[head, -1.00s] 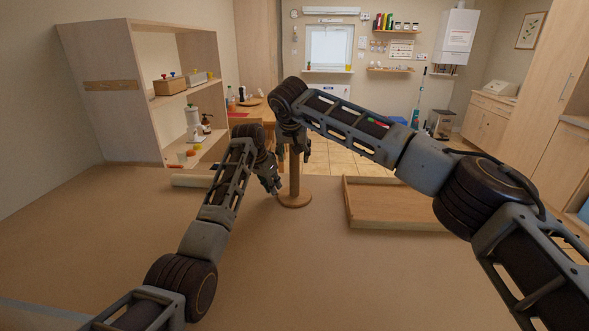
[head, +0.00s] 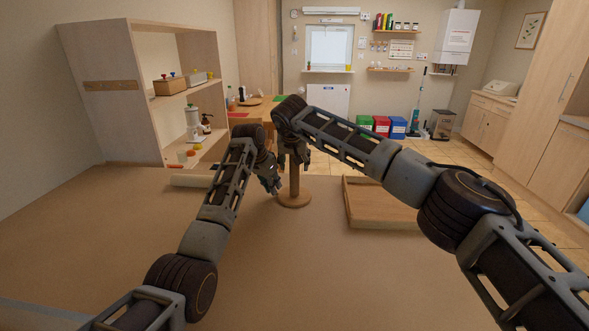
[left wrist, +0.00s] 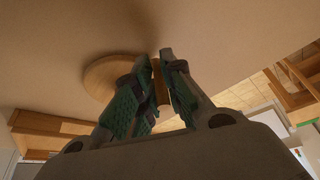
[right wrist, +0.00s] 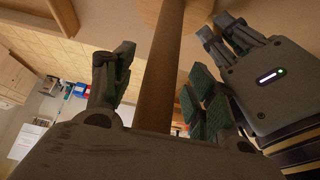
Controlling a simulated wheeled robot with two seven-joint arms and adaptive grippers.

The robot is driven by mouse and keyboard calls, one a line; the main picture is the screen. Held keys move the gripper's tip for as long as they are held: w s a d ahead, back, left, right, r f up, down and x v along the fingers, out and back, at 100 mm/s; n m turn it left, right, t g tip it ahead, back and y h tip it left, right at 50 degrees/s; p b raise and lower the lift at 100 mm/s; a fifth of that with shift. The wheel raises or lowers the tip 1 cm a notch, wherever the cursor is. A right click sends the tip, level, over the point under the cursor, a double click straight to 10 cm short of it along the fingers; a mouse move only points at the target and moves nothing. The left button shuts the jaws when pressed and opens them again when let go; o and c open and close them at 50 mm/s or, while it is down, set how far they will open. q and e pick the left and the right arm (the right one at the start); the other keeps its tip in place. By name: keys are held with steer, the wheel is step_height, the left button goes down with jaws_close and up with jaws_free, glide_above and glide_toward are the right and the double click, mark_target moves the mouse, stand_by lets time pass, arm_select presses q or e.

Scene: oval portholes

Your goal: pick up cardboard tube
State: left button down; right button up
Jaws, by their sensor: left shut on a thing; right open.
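The brown cardboard tube (head: 294,174) stands upright on a stand with a round wooden base (head: 294,199). The tube also shows in the right wrist view (right wrist: 162,75), with the base (right wrist: 150,8) beyond it. My right gripper (head: 300,168) is open, with one finger on each side of the tube. My left gripper (head: 274,190) is low at the stand's left side and shut on the stand. Its fingertips hide the exact contact in the left wrist view (left wrist: 154,56), where the base (left wrist: 105,75) shows beside them.
A pale roll (head: 190,181) lies on the table at the left, in front of an open shelf unit (head: 115,95). A shallow wooden tray (head: 385,222) lies to the right of the stand. The near part of the table (head: 320,275) is clear.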

steer(key=shift+w+f, duration=0.25)
steer(key=shift+f, duration=0.2)
steer(key=c, duration=0.9)
